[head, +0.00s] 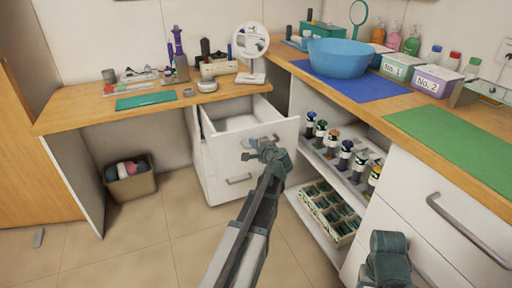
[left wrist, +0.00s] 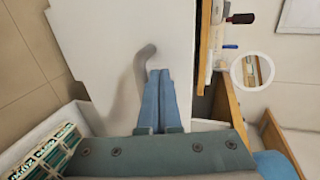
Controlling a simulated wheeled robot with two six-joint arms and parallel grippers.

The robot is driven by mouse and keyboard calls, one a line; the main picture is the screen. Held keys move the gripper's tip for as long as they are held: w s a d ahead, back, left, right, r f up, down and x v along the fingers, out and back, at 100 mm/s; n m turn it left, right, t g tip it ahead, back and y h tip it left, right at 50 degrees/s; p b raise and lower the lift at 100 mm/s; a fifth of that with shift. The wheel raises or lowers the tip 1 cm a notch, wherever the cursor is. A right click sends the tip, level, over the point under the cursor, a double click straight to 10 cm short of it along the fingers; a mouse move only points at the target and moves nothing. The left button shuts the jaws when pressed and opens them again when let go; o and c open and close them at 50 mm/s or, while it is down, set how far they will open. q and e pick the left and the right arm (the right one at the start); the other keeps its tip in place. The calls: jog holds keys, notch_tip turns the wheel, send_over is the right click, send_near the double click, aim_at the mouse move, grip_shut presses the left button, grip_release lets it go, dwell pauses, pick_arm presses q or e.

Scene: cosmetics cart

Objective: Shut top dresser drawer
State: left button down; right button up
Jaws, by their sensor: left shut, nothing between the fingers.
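The white dresser's top drawer (head: 282,133) is pulled out, and its empty inside (head: 235,122) shows in the head view. My left gripper (head: 262,149) is at the front of this drawer, by its grey handle, which it partly hides. In the left wrist view the shut fingers (left wrist: 159,73) lie just beside the curved handle (left wrist: 143,62) over the white drawer front (left wrist: 105,45). I cannot tell whether they touch it. Part of my right arm's end (head: 388,255) shows at the lower right; its fingers cannot be made out.
The lower drawer (head: 235,179) looks closed. A shelf with several bottles (head: 345,155) and a crate of small packs (head: 328,212) stand right of the drawer. A round mirror (head: 251,42) stands on the wooden top above. A waste bin (head: 130,180) is at left; the floor between is clear.

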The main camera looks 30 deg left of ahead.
pick_arm(q)
jog(key=w+a, duration=0.9)
jog(key=a, duration=0.4)
jog(key=w+a, duration=0.9)
jog(key=a, duration=0.4)
jog(key=shift+w+a, duration=0.15)
jog(key=shift+a, duration=0.05)
jog(key=shift+a+r, duration=0.1)
jog(key=shift+r, duration=0.05)
jog(key=f+p+v, duration=0.1)
jog(key=p+v, duration=0.2)
jog(key=v, duration=1.1)
jog(key=shift+d, duration=0.4)
jog(key=shift+f, duration=0.1)
